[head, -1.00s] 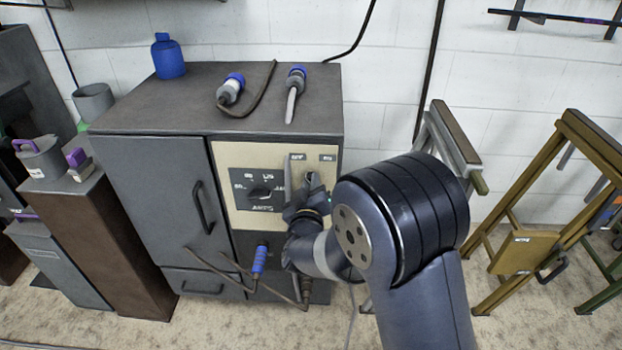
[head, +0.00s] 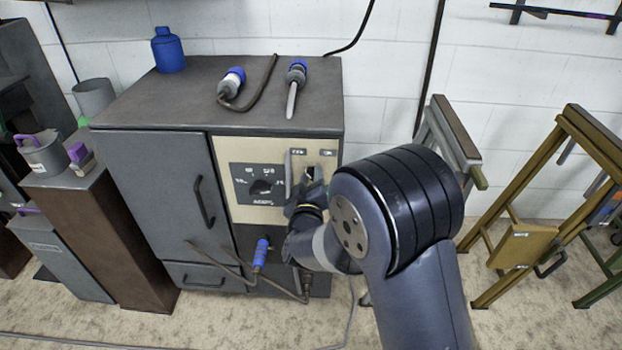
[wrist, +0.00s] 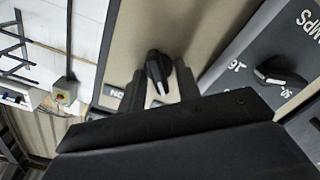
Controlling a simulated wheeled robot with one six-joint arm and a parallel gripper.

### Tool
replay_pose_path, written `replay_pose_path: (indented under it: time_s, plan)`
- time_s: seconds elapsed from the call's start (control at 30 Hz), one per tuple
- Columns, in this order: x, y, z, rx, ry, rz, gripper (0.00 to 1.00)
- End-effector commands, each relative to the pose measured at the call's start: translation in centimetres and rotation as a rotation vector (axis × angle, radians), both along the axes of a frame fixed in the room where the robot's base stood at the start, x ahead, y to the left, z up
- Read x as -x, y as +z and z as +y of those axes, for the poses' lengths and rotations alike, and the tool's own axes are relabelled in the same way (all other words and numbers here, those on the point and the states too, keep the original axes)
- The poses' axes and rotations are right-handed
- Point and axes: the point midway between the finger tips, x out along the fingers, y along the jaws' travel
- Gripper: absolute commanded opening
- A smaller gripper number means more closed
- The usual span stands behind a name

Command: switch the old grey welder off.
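The old grey welder (head: 160,170) stands against the wall, with a beige control panel on its front right. Its black switch knob (wrist: 158,70) sits in the upper middle of the wrist view, with a white mark pointing down the picture. An ON label (wrist: 118,93) shows to its lower left; any OFF label is hidden there. In the head view, two small labels sit above the knob. My gripper (wrist: 160,90) is open at the panel, one finger on each side of the knob. I cannot tell whether they touch it. In the head view, my gripper (head: 308,200) partly hides the knob.
An AMPS dial (wrist: 280,75) is close beside the switch. Trestles (head: 515,250) stand at the right.

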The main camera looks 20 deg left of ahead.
Motion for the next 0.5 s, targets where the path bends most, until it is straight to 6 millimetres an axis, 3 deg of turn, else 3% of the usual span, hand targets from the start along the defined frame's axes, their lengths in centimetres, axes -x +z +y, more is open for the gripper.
replay_pose_path:
  time_s: [0.3,0.5]
  plan:
    - [0.3,0.1,0.0,-0.002,0.000,-0.001,0.34]
    - [2.9,0.2,-0.6,0.000,0.003,0.000,0.34]
